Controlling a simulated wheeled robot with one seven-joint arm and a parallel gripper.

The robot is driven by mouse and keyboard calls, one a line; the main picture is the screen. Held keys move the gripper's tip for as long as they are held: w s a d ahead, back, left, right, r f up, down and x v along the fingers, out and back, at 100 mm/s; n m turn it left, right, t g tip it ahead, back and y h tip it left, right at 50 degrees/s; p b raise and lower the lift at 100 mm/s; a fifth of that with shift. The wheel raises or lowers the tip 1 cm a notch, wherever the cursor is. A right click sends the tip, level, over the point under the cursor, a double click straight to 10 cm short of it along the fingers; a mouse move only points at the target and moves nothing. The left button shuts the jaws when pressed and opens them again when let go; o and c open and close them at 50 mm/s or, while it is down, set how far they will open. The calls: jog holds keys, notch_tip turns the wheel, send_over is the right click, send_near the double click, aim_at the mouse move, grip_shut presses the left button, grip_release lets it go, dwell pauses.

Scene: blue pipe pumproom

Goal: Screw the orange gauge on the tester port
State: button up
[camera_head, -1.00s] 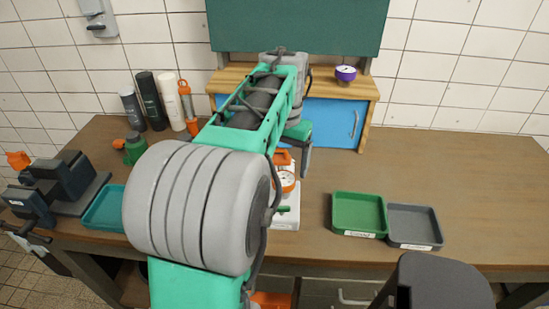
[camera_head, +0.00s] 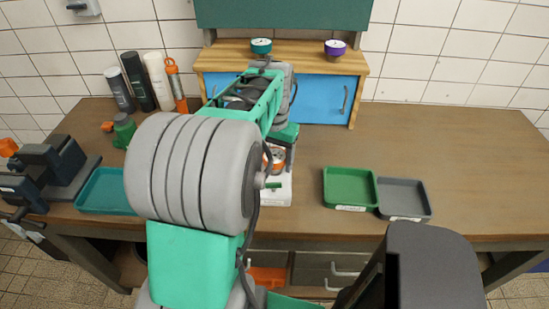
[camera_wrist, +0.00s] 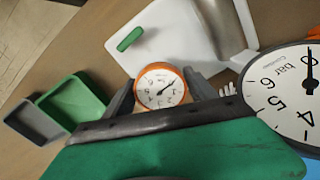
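The orange gauge (camera_wrist: 160,87), with a white dial, sits between the two fingers of my gripper (camera_wrist: 161,92) in the wrist view. The fingers appear to touch its rim on both sides. In the head view the gauge (camera_head: 276,158) shows partly behind my arm, over the tester's white base (camera_head: 280,193). The base also shows in the wrist view (camera_wrist: 165,48), with a green lever (camera_wrist: 129,38) and a grey metal post (camera_wrist: 222,25). The port under the gauge is hidden, so I cannot tell how it is seated.
A large black-rimmed gauge (camera_wrist: 287,100) stands close at the wrist view's right edge. Green (camera_head: 350,188) and grey (camera_head: 404,199) trays lie right of the tester. Teal (camera_head: 261,46) and purple (camera_head: 335,47) gauges stand on the shelf. The bench's right side is clear.

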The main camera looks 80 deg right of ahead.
jog(key=c, duration=1.2)
jog(key=shift+o, duration=0.2)
jog(key=m+p, duration=0.1)
jog(key=m, duration=0.3)
jog(key=shift+r, duration=0.1)
jog(key=m+p, duration=0.1)
jog(key=m, duration=0.5)
jog(key=shift+p, duration=0.35)
jog(key=m, duration=0.4)
jog(key=shift+p, duration=0.4)
jog(key=m, duration=0.3)
jog(key=m+p, duration=0.1)
jog(key=m, duration=0.2)
jog(key=shift+f+m, duration=0.2)
jog(key=shift+m, duration=0.1)
jog(key=o, duration=1.1)
jog(key=shift+m, duration=0.8)
jog(key=o, duration=0.5)
jog(key=shift+f, duration=0.1)
